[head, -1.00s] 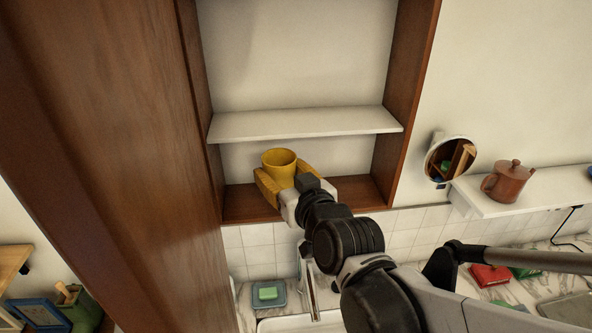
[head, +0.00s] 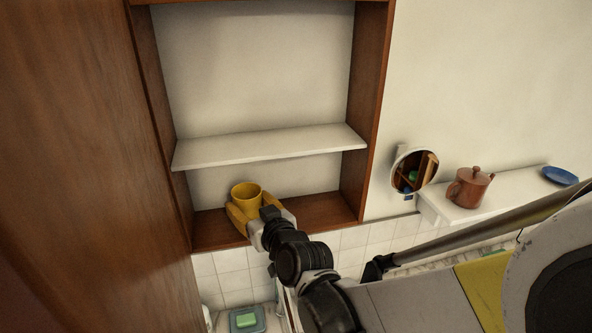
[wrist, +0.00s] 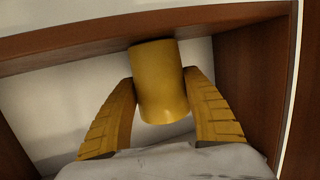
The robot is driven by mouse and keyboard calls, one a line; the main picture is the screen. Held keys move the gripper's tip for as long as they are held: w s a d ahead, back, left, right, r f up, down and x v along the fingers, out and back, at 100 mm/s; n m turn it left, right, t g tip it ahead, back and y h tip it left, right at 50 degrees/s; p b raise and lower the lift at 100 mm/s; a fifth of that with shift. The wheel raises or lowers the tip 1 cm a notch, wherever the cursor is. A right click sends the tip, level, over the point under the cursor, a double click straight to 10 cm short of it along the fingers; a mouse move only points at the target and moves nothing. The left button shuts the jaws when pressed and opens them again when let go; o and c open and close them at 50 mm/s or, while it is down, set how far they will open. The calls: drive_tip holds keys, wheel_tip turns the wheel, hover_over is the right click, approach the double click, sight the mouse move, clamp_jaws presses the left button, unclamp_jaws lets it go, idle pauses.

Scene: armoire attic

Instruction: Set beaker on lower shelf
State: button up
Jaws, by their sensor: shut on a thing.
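The yellow beaker (head: 247,194) is upright in the cabinet's lower opening, just above or on the brown lower shelf (head: 318,208). I cannot tell whether its base touches the board. My gripper (head: 250,207) reaches in from the front, with its yellow fingers shut on the beaker's sides. In the wrist view, the beaker (wrist: 160,85) sits between the two ridged fingers (wrist: 160,110), and one end of it meets or overlaps the brown board (wrist: 80,50).
A white shelf board (head: 270,146) lies above the beaker. Brown side walls (head: 363,110) bound the cabinet, and the lower shelf is clear to the beaker's right. A teapot (head: 468,188) and a blue dish (head: 560,175) stand on a white wall shelf (head: 500,197) at right.

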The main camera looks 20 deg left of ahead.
drive_tip(key=shift+s, duration=0.1)
drive_tip(key=shift+f, duration=0.2)
drive_tip(key=o, duration=1.2)
drive_tip(key=shift+r, duration=0.1)
